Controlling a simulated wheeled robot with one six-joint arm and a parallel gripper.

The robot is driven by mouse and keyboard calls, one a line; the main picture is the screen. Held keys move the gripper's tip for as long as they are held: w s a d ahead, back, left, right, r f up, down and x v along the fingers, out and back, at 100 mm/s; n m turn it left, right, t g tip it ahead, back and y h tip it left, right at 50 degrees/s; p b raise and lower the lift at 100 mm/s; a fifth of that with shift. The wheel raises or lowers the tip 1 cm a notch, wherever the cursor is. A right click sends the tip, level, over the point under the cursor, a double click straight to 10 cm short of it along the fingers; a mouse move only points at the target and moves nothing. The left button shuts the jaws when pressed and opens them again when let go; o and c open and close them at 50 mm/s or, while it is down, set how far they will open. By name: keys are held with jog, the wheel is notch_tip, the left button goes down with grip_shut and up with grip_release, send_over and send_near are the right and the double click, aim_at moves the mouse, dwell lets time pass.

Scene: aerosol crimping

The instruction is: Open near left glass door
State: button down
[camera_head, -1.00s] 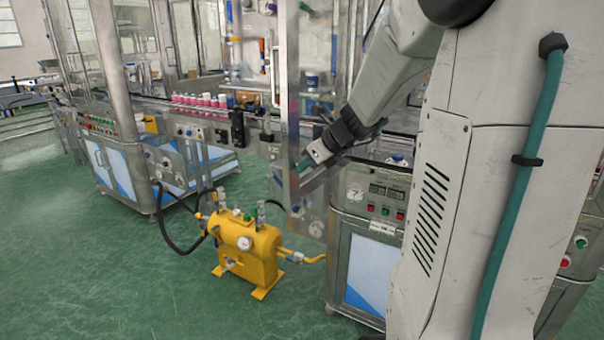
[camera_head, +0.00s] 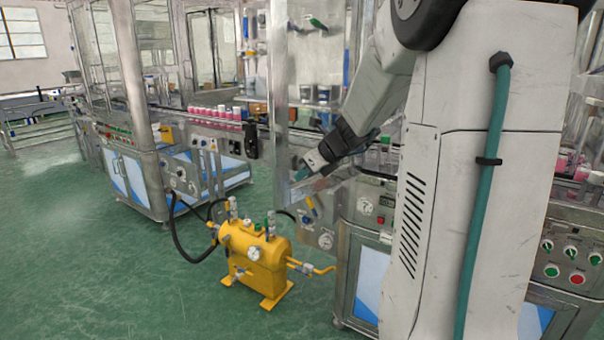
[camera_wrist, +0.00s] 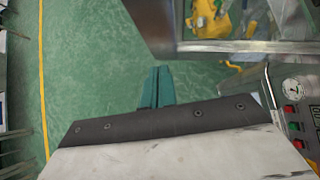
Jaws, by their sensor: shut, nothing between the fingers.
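The near left glass door (camera_head: 281,110) shows in the head view as a tall metal-framed clear panel on the machine, left of my arm. It seems to stand out from the machine front, but its exact angle is hard to tell. In the wrist view a metal frame rail (camera_wrist: 245,46) crosses the upper right, joined to a darker metal piece. My gripper (camera_head: 303,173) is by the lower part of the door in the head view. Its teal fingers (camera_wrist: 157,87) are together and empty in the wrist view, just left of the frame. Contact with the door cannot be told.
A yellow pump unit (camera_head: 254,259) with black hoses stands on the green floor below the door. A control panel with a gauge and buttons (camera_wrist: 292,112) is at the right. Pink-and-white cans (camera_head: 216,112) line the conveyor. The floor at left is open.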

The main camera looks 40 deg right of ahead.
jog(key=s+r, duration=0.7)
jog(key=s, duration=0.3)
jog(key=shift+s, duration=0.15)
jog(key=shift+d, duration=0.1)
jog(key=s+a+f+n+g, duration=0.2)
jog(key=s+a+n, duration=0.4)
jog(key=n, duration=0.5)
jog(key=s+a+f+n+g+h, duration=0.1)
jog(key=s+a+f+n+g, duration=0.1)
jog(key=s+a+n, duration=0.4)
jog(key=s+a+f+n+g+h, duration=0.1)
jog(key=s+a+f+n+g, duration=0.1)
jog(key=s+a+n, duration=0.5)
jog(key=a+n+g, duration=0.1)
jog(key=a+n, duration=0.5)
jog(key=n, duration=0.3)
jog(key=shift+f, duration=0.3)
